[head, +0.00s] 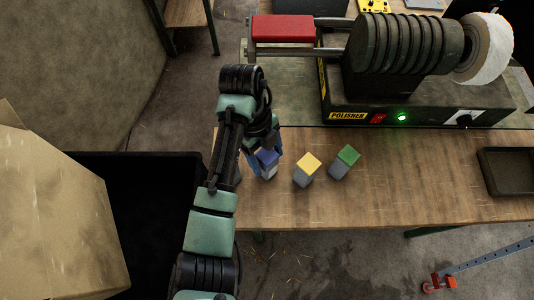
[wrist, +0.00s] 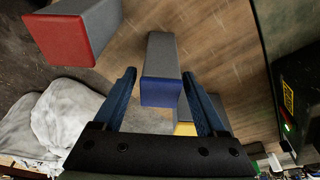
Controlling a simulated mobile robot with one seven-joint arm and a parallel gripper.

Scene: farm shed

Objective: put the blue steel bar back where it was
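The blue steel bar (head: 268,158), grey with a blue end, stands upright on the wooden table in the head view, partly covered by my arm. My gripper (head: 262,165) is at it. In the wrist view the bar's blue end (wrist: 161,92) faces the camera. It lies between the two blue fingers of my open gripper (wrist: 158,76), with a gap visible on each side. Whether the fingertips reach down beside the bar is hard to tell.
A yellow-ended bar (head: 307,168) and a green-ended bar (head: 345,161) stand to the right. A red-ended bar (wrist: 70,38) shows in the wrist view. The polisher (head: 420,110) stands behind, and a dark tray (head: 507,184) lies at right. A cardboard box (head: 55,215) is at left.

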